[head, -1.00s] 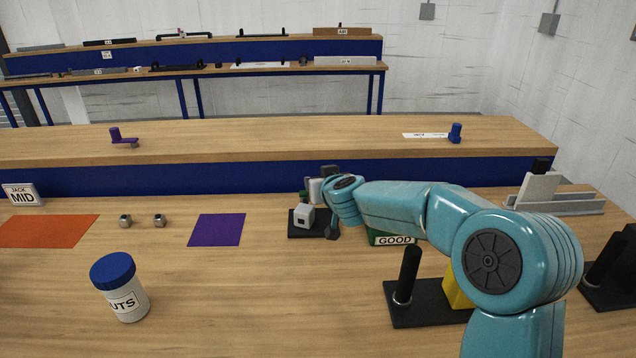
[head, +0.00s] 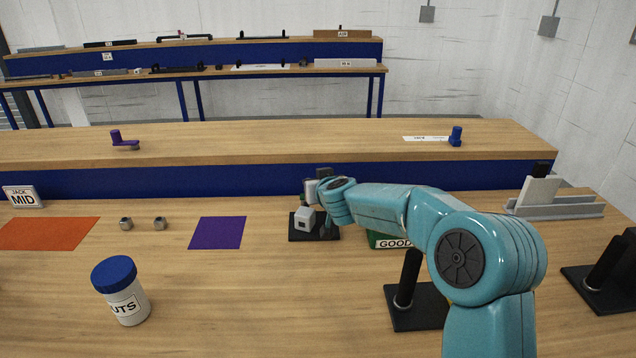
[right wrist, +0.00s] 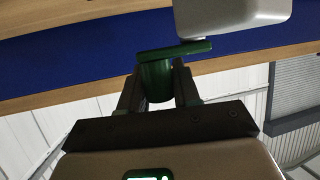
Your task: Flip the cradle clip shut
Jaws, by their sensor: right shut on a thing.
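The cradle stands on a black base plate (head: 300,236) in the middle of the near bench, with a pale grey block (head: 305,219) on it. My right gripper (right wrist: 158,82) reaches the cradle from the right; in the head view my wrist hides part of it. In the right wrist view its fingers are shut on a green clip (right wrist: 164,76). The clip's flat arm sticks out to the right, just under a pale grey body (right wrist: 230,14). I cannot tell whether the clip touches that body. My left gripper is not in view.
A green bin marked GOOD (head: 388,241) and a black stand (head: 408,285) are close to my right arm. A purple mat (head: 217,232), metal nuts (head: 159,223) and a blue-lidded jar (head: 121,291) are to the left. The bench between jar and stand is clear.

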